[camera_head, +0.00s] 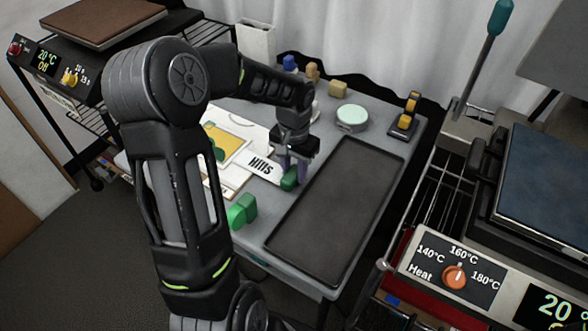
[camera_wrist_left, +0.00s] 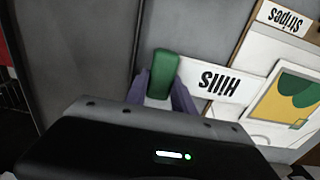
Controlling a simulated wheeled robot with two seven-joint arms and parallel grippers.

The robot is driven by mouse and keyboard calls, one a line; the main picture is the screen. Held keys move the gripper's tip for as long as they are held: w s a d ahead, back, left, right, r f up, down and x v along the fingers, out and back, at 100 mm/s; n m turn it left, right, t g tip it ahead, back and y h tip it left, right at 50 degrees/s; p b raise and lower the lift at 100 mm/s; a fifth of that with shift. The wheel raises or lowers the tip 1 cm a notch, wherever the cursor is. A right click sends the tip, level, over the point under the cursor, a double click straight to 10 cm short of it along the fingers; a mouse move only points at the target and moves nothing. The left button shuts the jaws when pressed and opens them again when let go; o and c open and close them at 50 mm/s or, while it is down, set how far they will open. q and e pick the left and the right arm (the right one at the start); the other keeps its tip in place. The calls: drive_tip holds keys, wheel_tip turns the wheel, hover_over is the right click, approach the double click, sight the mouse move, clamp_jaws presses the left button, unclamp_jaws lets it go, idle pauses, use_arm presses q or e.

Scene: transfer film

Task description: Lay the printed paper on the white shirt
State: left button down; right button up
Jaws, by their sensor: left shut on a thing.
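A green grip block (camera_wrist_left: 153,72) is at the strip's end. My left gripper (camera_head: 289,169) points down, its purple fingers shut on the green grip (camera_head: 290,178). No white shirt can be made out. My right gripper is out of view.
A long dark tray (camera_head: 303,236) lies right of the gripper. Another green block (camera_head: 242,210) sits at the near table edge. A round pale-green-topped container (camera_head: 351,117) and a tape dispenser (camera_head: 405,115) stand behind. A heat press (camera_head: 548,185) stands at right.

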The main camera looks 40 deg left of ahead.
use_arm(q)
drive_tip(key=shift+f, duration=0.15)
drive_tip(key=c, duration=1)
unclamp_jaws()
drive_tip(key=shift+o, duration=0.2)
drive_tip(key=shift+r, duration=4)
